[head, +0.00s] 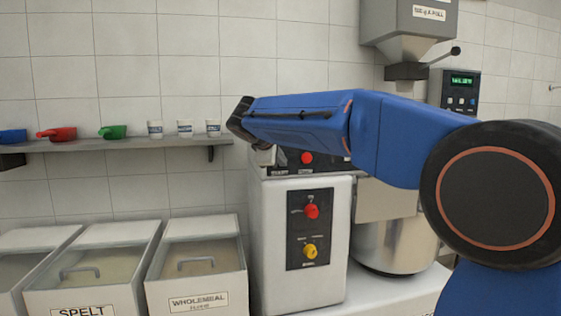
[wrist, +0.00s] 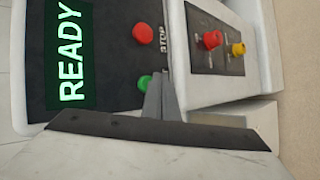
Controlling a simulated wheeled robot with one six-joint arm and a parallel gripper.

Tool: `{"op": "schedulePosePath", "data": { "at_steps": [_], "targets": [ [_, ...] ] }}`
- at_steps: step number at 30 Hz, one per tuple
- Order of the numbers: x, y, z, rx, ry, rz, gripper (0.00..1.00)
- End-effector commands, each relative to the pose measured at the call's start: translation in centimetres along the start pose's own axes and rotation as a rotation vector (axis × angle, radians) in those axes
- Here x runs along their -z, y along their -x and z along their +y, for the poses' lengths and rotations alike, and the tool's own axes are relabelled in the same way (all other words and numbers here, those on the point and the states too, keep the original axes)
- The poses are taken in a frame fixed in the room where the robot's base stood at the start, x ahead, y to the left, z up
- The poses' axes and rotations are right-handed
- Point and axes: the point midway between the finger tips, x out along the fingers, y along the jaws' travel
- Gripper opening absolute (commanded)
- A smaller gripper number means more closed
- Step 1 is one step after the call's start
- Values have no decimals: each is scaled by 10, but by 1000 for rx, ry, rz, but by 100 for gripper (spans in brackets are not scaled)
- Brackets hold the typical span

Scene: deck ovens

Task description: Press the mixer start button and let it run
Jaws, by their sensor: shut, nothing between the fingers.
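The mixer (head: 268,235) is a white machine with a steel bowl (head: 395,245) at its right. Its top panel (wrist: 110,65) fills the upper left of the wrist view, turned sideways, with a lit green READY display (wrist: 69,55). A red button (wrist: 142,34) beside the word STOP also shows in the head view (head: 306,158). A green button (wrist: 146,82) is partly hidden by my gripper (wrist: 158,80), which is shut and empty. The fingertips are right at the green button; I cannot tell whether they touch it. In the head view my arm hides the green button.
A lower panel carries a red knob (head: 312,211) and a yellow knob (head: 310,251). Flour bins (head: 197,262) stand at the left, below a shelf (head: 80,146) with scoops and cups. A hopper (head: 408,28) and a small control box (head: 460,91) are at the upper right.

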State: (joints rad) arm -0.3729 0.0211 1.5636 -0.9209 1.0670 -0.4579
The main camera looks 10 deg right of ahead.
Motion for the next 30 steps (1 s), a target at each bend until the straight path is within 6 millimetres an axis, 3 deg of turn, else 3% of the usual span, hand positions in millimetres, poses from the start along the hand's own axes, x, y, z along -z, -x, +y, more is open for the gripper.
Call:
{"op": "schedulePosePath", "data": {
  "at_steps": [30],
  "targets": [
    [4,-6,5,0,0,0,0]
  ]
}}
